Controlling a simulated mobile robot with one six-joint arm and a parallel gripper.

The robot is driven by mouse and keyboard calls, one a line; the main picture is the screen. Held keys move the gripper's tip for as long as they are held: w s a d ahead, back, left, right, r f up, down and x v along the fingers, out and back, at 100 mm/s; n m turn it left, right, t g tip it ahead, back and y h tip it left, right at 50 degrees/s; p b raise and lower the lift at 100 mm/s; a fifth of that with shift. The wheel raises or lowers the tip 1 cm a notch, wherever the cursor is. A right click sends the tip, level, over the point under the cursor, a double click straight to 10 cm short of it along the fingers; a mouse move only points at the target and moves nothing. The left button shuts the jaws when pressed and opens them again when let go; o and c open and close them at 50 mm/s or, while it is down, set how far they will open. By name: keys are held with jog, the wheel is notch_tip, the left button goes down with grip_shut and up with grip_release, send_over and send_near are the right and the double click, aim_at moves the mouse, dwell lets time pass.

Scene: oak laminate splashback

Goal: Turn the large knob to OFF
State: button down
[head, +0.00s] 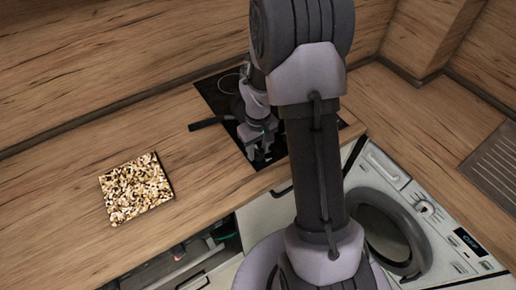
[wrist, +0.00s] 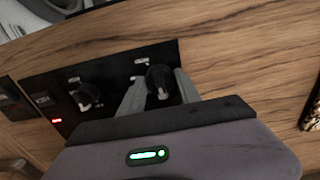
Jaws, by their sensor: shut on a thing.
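In the wrist view a black control panel (wrist: 118,72) carries two dark knobs with pale markings. The large knob (wrist: 158,77) is between the two grey fingers of my gripper (wrist: 160,92), which are shut on it. Its pointer direction is hard to read. The other knob (wrist: 87,97) sits to the left on the same panel, clear of the fingers. A small red light (wrist: 57,120) glows near the panel's left edge. In the head view my gripper (head: 261,150) is down at the front of the black hob (head: 215,92); the knobs cannot be made out there.
A dark handle-like bar (head: 207,123) sticks out left of the hob. A speckled square board (head: 136,189) lies on the wooden worktop (head: 60,190). A washing machine (head: 434,232) stands below at right, and a ribbed metal drainer (head: 495,165) is at far right.

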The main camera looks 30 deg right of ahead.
aim_at(258, 149)
dwell(0.3)
jog(key=c, duration=0.9)
grip_release()
jog(key=shift+o, duration=0.2)
notch_tip(258, 149, up, 18)
jog(key=p, duration=0.5)
jog(key=shift+f, duration=0.25)
jog(key=s+a+r+m+t+y+b, duration=0.1)
jog(key=s+a+r+m+t+b, duration=0.1)
jog(key=s+a+b, duration=0.3)
jog(key=s+a+r+m+t+y+b, duration=0.1)
jog(key=s+a+m+t+b, duration=0.2)
jog(key=s+a, duration=0.8)
jog(key=s+b, duration=0.1)
jog(key=b, duration=0.1)
jog(key=shift+s+a+r+t+b, duration=0.2)
jog(key=shift+r+t+b, duration=0.1)
jog(key=shift+r+t, duration=0.1)
